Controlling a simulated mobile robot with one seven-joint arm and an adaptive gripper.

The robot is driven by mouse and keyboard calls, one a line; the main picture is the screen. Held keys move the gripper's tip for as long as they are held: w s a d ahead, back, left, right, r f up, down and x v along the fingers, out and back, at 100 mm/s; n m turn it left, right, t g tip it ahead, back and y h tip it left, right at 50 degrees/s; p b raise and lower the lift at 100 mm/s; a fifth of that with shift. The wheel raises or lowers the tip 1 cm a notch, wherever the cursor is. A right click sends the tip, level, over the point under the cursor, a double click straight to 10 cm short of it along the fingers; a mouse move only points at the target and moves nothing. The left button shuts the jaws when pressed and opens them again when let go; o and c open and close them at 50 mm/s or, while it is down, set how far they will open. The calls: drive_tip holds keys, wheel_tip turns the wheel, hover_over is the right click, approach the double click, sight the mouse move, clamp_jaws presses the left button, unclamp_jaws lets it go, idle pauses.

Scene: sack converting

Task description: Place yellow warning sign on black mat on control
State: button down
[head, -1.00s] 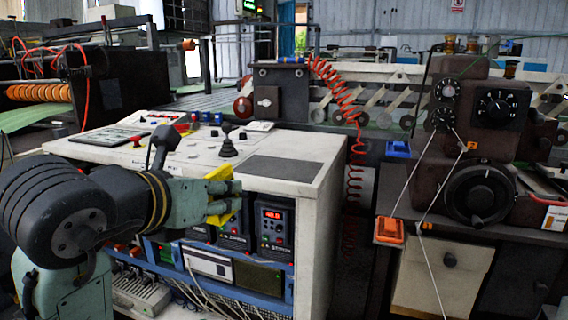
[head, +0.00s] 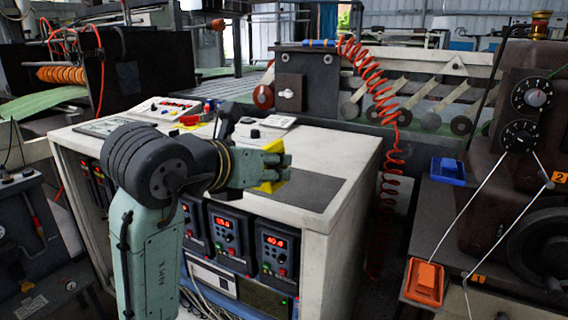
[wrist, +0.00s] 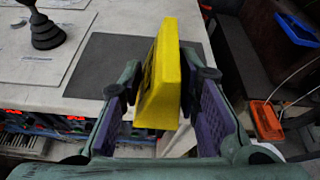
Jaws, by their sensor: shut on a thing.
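The yellow warning sign (wrist: 165,72) is held upright between the purple pads of my gripper (wrist: 168,105) in the wrist view. In the head view, the sign (head: 272,180) shows as yellow pieces around the fingers of my gripper (head: 280,168). The black mat (head: 308,188) lies flat on the white top of the control cabinet (head: 345,155). The mat also shows behind the sign in the wrist view (wrist: 100,65). My gripper and the sign are near the mat's left front edge in the head view. The height of the sign above the top cannot be told.
A black joystick (wrist: 45,30) stands on the cabinet top left of the mat. Drive units with red displays (head: 275,250) fill the cabinet front. A red coiled hose (head: 385,115) hangs past its right side. Blue (head: 448,170) and orange (head: 424,282) trays lie farther right.

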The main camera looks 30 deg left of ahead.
drive_tip(key=w+a, duration=0.1)
drive_tip(key=w, duration=0.2)
drive_tip(key=w+a+p, duration=0.1)
drive_tip(key=w, duration=0.2)
drive_tip(key=w+a+f+p, duration=0.1)
drive_tip(key=w, duration=0.2)
drive_tip(key=shift+w+a, duration=0.25)
drive_tip(key=shift+w, duration=0.1)
drive_tip(key=shift+f+p, duration=0.4)
drive_tip(key=shift+f, duration=1.35)
drive_tip(key=shift+f, duration=0.1)
drive_tip(key=c, duration=1.2)
unclamp_jaws()
